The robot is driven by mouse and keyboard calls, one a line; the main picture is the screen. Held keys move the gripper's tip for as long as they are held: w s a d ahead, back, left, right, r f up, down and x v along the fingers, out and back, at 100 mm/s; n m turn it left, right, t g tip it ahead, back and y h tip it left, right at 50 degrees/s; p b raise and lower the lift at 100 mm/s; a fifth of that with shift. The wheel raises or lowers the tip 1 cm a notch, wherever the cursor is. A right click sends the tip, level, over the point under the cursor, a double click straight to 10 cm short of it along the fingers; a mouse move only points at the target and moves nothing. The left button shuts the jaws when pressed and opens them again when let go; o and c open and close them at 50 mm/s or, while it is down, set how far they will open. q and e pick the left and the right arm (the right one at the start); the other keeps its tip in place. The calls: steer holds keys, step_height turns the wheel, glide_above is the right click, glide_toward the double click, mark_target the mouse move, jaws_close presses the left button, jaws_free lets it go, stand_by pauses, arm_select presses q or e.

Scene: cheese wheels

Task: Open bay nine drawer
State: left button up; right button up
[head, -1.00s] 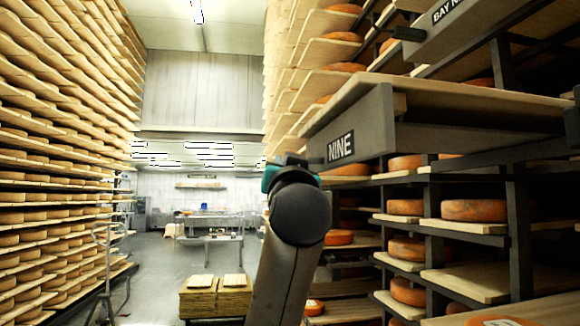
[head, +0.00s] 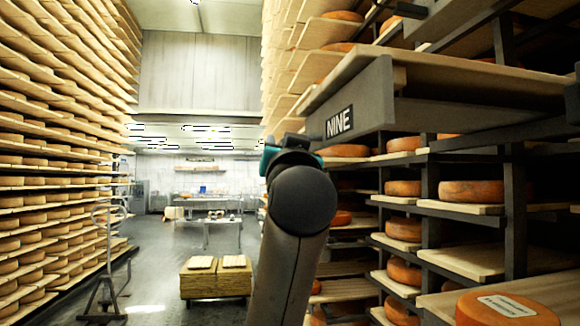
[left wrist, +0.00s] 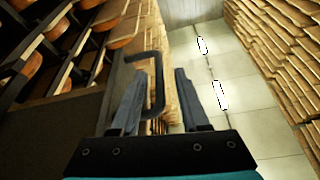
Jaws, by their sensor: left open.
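The bay nine drawer (head: 357,112) has a grey front with a white-on-black "NINE" label (head: 339,123). It stands out from the right-hand rack, with a wooden board (head: 455,75) along its top. In the left wrist view its dark bar handle (left wrist: 159,88) sticks out and passes between the fingers of my left gripper (left wrist: 162,72). The fingers are open, with a gap on the right side of the bar. In the head view my arm hides the fingertips and handle; only the teal gripper body shows at the drawer front's left end. My right gripper is out of view.
Shelves with orange cheese wheels (head: 472,191) fill the right side below the drawer. A tall rack (head: 60,130) lines the left. A wheeled metal stand (head: 108,250) and stacked boards (head: 215,279) stand in the aisle. Clear floor (head: 160,262) lies between them.

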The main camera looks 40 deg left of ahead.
arm_select(q)
steer(key=b+v, duration=0.1)
steer(key=v, duration=1.1)
